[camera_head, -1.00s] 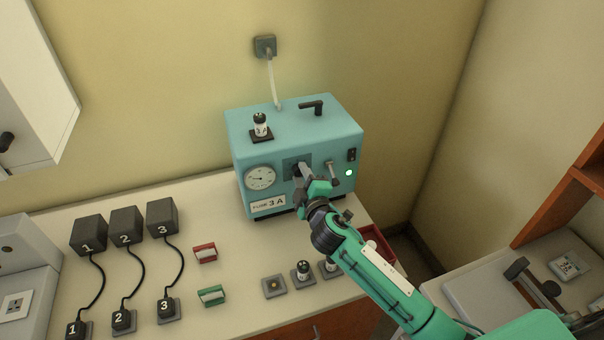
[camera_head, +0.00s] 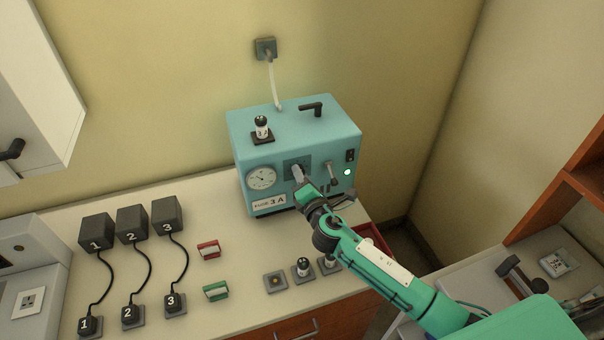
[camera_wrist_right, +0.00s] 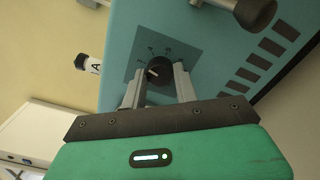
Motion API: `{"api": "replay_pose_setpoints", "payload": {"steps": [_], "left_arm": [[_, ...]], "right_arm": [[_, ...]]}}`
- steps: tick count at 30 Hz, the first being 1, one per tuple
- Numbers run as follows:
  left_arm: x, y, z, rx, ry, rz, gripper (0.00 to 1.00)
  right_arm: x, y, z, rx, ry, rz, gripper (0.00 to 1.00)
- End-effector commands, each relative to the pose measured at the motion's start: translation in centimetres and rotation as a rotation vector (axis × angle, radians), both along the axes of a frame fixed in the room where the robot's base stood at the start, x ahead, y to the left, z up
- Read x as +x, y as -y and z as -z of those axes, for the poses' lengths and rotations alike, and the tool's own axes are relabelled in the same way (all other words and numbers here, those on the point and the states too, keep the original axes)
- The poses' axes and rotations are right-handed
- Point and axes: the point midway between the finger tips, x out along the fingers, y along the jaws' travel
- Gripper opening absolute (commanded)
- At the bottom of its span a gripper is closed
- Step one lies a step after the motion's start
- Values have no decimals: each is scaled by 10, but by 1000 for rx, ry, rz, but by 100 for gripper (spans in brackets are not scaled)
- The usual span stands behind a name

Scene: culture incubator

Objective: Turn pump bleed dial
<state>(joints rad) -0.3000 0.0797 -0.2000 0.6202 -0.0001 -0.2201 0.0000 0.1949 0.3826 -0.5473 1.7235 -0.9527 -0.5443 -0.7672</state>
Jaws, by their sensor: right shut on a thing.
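The teal pump 3A (camera_head: 296,130) stands at the back of the counter, with a white round gauge (camera_head: 262,178) on its front. Its black bleed dial (camera_wrist_right: 158,71) sits on a dark square plate and shows in the right wrist view, with a pale pointer mark and small scale marks around it. My right gripper (camera_head: 299,176) reaches the pump front from the lower right. In the right wrist view its two fingers (camera_wrist_right: 158,88) stand on either side of the dial and are shut on it. The gripper hides much of the dial in the head view. My left gripper is not in view.
A capped vial (camera_head: 262,128) stands on the pump. Black numbered blocks (camera_head: 131,222), red (camera_head: 209,249) and green (camera_head: 215,291) holders and vial stands (camera_head: 303,270) occupy the counter.

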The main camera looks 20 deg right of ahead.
Motion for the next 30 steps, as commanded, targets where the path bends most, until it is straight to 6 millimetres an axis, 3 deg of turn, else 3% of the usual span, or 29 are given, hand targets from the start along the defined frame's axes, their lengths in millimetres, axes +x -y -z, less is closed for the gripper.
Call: {"api": "replay_pose_setpoints", "payload": {"steps": [12, 30], "left_arm": [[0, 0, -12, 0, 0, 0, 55], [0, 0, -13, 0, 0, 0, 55]], "right_arm": [[-1, -1, 1, -206, 5, -2, 7], [-1, -1, 3, -239, 4, -2, 7]]}}
